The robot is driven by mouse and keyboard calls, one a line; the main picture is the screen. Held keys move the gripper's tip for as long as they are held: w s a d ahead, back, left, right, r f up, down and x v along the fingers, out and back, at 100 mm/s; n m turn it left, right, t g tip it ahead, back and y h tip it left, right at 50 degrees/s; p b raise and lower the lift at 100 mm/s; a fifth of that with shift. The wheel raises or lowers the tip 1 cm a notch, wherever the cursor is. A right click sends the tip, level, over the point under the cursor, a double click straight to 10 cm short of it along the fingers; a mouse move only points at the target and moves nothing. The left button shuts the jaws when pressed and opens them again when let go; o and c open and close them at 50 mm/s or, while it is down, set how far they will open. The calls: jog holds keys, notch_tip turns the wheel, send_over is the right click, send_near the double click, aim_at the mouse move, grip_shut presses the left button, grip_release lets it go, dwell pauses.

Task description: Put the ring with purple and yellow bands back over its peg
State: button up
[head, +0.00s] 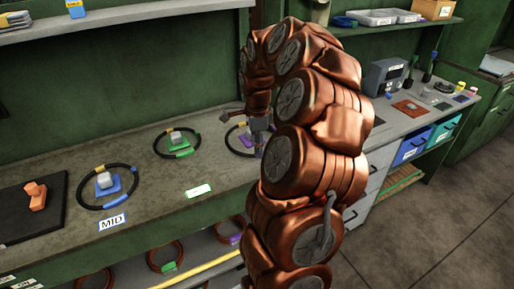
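The dark ring with purple and yellow bands (228,139) lies at the right end of the row on the grey bench. A purple piece shows inside it, next to my gripper (259,141). My gripper points down over the ring's right part and hides much of that side and of the peg area. I cannot tell whether its fingers are open or shut, touch the ring, or whether the ring is around its peg.
A blue-and-yellow-banded ring (82,196) surrounds a blue-based peg (104,183). A green-and-yellow-banded ring (157,150) surrounds a green-based peg (177,142). An orange piece (36,194) stands on a black mat (20,222). More rings lie on the lower shelf.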

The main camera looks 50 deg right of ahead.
notch_tip(320, 180, up, 11)
jog(key=b, duration=0.2)
jog(key=shift+f, duration=0.2)
jog(key=s+a+f+n, duration=0.1)
jog(key=s+a+n, duration=0.2)
jog(key=a+n, duration=0.6)
jog(key=s+a+f+n, duration=0.15)
jog(key=a+n, duration=0.25)
jog(key=a, duration=0.8)
jog(key=s+a+f+n+g, duration=0.1)
jog(key=s+a+f+n, duration=0.3)
jog(key=s, duration=0.5)
jog(key=s+a+f+n+g, duration=0.1)
jog(key=s+a+f+n, duration=0.4)
jog(key=s+a+n, duration=0.2)
jog(key=shift+s+n, duration=0.7)
jog(key=shift+s, duration=0.45)
